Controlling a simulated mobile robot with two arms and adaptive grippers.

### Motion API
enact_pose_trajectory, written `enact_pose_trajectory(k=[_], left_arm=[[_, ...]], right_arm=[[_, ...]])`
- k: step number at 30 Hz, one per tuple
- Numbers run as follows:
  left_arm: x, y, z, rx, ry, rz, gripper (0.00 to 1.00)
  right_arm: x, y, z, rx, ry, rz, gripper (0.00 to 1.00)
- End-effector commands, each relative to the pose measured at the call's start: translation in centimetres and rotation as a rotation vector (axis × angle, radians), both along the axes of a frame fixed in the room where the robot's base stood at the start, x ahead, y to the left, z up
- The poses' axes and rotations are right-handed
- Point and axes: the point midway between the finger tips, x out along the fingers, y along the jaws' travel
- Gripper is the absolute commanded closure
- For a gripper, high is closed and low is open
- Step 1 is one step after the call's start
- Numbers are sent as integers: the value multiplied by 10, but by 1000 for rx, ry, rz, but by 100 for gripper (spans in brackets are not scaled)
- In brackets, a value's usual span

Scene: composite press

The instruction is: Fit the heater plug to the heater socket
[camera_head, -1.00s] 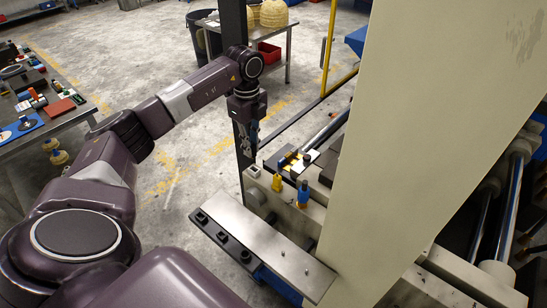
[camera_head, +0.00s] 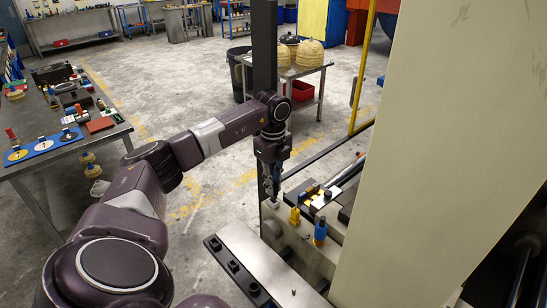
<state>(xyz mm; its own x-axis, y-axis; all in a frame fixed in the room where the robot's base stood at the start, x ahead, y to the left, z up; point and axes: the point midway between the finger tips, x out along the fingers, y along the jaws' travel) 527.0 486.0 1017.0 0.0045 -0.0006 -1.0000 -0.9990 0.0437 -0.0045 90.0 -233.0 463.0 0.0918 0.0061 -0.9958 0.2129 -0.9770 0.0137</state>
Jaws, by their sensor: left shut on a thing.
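My left gripper (camera_head: 271,190) points down at the near left corner of the press's beige block (camera_head: 297,237). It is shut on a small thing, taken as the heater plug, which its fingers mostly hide. A small pale fitting (camera_head: 273,203), perhaps the heater socket, sits on the block's top just below the fingertips. I cannot tell whether the held thing touches it. My right gripper is not in view.
A dark upright post (camera_head: 264,60) stands close behind my left wrist. A large cream press panel (camera_head: 440,130) fills the right side. A metal ledge (camera_head: 262,262) juts out in front. A workbench (camera_head: 60,150) with tools is at the left; open floor lies between.

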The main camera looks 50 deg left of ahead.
Motion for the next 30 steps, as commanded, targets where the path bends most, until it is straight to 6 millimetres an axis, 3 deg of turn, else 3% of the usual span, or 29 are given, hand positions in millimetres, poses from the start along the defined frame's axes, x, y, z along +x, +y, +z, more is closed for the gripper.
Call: enact_pose_trajectory(k=[30], left_arm=[[0, 0, 0, 0, 0, 0, 100]], right_arm=[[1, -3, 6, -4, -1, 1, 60]])
